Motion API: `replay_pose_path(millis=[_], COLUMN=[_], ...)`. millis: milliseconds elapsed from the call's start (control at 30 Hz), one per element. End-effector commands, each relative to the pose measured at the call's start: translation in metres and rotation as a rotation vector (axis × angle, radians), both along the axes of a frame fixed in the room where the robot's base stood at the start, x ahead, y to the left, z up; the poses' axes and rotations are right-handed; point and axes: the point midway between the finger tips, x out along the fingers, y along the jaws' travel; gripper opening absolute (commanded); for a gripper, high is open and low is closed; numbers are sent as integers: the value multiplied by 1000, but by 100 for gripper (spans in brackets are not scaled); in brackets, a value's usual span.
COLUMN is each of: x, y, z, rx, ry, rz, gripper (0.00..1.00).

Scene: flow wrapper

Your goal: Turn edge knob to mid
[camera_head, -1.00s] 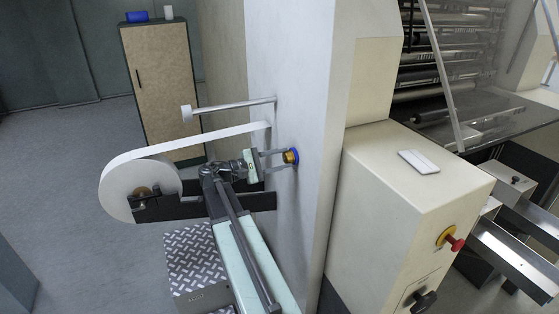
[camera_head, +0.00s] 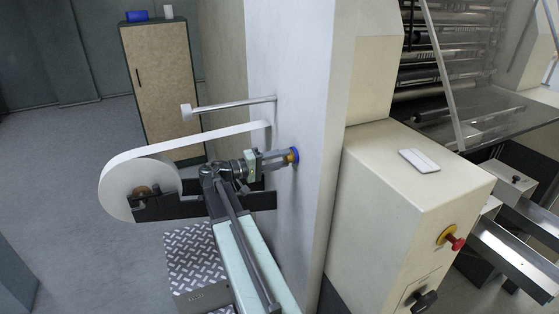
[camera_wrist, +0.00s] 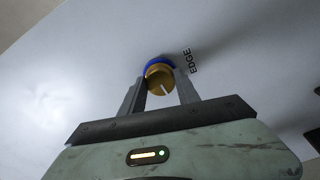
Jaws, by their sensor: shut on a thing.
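The edge knob (camera_wrist: 159,78) is brass-coloured with a white pointer line and a blue ring behind it. It sits on the pale machine panel beside the printed word EDGE (camera_wrist: 189,61). In the wrist view the pointer line runs down and slightly right. My gripper (camera_wrist: 160,84) has one finger on each side of the knob and is shut on it. In the head view my gripper (camera_head: 290,157) reaches the panel from the left, and the knob (camera_head: 293,155) shows at its fingertips, partly covered.
A white film roll (camera_head: 128,187) on a dark bracket stands left of my arm, its strip running to the panel. A metal rod (camera_head: 232,106) juts out above. A cream cabinet with a red button (camera_head: 457,243) stands right. Floor at left is clear.

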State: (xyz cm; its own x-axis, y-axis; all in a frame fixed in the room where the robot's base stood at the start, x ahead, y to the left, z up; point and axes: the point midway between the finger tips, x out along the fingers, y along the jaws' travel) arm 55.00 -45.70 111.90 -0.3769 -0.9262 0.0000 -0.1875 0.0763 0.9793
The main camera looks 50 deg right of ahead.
Motion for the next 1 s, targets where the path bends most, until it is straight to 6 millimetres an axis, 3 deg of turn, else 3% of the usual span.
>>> replay_pose_path(millis=[800, 833, 900, 1000], x=[1, 1, 1, 1], y=[-2, -2, -2, -2], z=[2, 2, 1, 1], rx=[-48, -48, -47, -45], ry=[-101, -101, -101, -101], rz=[6, 6, 5, 3], gripper=[0, 46, 60, 60])
